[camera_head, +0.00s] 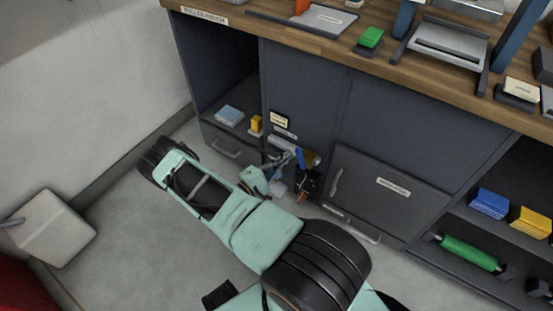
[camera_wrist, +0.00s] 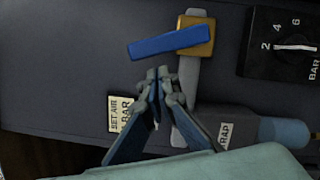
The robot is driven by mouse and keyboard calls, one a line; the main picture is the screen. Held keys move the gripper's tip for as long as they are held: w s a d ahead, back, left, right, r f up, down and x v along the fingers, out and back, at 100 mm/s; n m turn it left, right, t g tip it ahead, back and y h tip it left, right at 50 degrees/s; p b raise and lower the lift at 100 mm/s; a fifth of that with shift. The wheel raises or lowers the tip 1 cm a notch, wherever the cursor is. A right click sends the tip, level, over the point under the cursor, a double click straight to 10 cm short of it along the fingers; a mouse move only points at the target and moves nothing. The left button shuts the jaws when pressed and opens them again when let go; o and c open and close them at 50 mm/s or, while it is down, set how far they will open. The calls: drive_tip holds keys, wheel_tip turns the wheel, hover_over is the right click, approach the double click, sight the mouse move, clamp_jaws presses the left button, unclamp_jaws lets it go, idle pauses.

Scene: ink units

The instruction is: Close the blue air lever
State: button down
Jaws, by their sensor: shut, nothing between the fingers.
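The blue air lever (camera_wrist: 165,44) shows in the wrist view as a flat bar reaching left from a brass valve body (camera_wrist: 197,36) on a grey pipe (camera_wrist: 187,88). It lies roughly across the pipe, slightly tilted. My gripper (camera_wrist: 157,72) is shut and empty. Its fingertips are just below the lever in that view; I cannot tell whether they touch it. In the head view the lever (camera_head: 300,159) is small, low on the dark cabinet front, with my gripper (camera_head: 286,168) beside it, partly hidden by my arm.
A black dial (camera_wrist: 283,45) marked in bar sits right of the valve in the wrist view. A "SET AIR" card (camera_wrist: 121,113) is on the left. In the head view, an open cubby holds a yellow block (camera_head: 256,124), and a door (camera_head: 385,190) with a handle stands right of the valve.

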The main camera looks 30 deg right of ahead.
sight(301, 158)
drive_tip(key=shift+s+d+r, duration=0.15)
drive_tip(key=shift+s+d, duration=0.05)
drive_tip(key=shift+s, duration=0.35)
drive_tip(key=shift+r, duration=0.1)
drive_tip(key=shift+s+d+r+m+p, duration=0.25)
drive_tip(key=shift+s+r+m+p, duration=0.25)
drive_tip(key=shift+s+m+p, duration=0.1)
drive_tip(key=shift+w, duration=0.1)
